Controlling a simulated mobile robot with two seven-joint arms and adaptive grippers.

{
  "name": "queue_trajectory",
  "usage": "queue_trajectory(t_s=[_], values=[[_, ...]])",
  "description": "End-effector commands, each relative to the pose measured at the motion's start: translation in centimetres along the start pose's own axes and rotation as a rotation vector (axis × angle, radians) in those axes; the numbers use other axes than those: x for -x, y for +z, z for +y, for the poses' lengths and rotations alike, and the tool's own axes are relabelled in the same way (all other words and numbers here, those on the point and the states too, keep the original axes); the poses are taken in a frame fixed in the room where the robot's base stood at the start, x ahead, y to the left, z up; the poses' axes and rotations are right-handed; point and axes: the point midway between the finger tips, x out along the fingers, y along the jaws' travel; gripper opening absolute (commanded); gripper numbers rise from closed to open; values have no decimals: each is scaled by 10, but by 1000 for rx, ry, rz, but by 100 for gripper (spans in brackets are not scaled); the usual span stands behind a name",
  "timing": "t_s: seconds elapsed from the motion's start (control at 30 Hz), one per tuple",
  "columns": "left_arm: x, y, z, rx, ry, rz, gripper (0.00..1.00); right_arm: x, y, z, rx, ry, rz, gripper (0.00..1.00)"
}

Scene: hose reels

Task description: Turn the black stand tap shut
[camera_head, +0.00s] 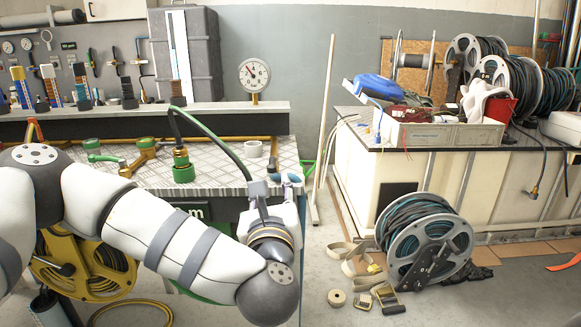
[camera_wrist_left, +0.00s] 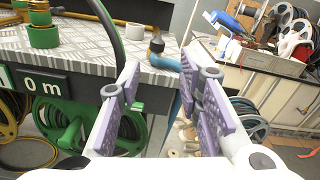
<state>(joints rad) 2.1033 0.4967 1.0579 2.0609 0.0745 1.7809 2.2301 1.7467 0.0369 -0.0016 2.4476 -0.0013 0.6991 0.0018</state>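My left gripper (camera_head: 274,184) is at the front right corner of the checker-plate bench, fingers apart and empty. Its purple-padded fingers also show open in the left wrist view (camera_wrist_left: 160,76). Just beyond and between them, a small dark-topped tap-like fitting (camera_wrist_left: 157,46) with a brass part stands at the bench corner; a blue hose or pipe shows beside it. I take this for the black stand tap, but its handle position is too small to tell. In the head view the gripper mostly hides it. A brass pipe (camera_head: 273,152) rises behind. My right gripper is not in view.
A green and brass hose coupling (camera_head: 182,166) with a black hose stands on the bench (camera_head: 215,150). A white ring (camera_head: 253,149) lies nearby. A yellow reel (camera_head: 85,270) is below, and a grey reel (camera_head: 428,245) stands on the floor at right. A pole (camera_head: 325,115) leans nearby.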

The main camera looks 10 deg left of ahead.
Motion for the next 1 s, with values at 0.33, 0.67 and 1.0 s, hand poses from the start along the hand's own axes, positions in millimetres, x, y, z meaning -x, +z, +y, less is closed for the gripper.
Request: queue_trajectory(t_s=[0.33,0.67,1.0], values=[[-81,0,1,-3,3,-2,32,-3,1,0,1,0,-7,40],[-117,0,0,-4,-1,0,32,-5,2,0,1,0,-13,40],[-116,0,0,-4,-1,0,0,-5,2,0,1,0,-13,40]])
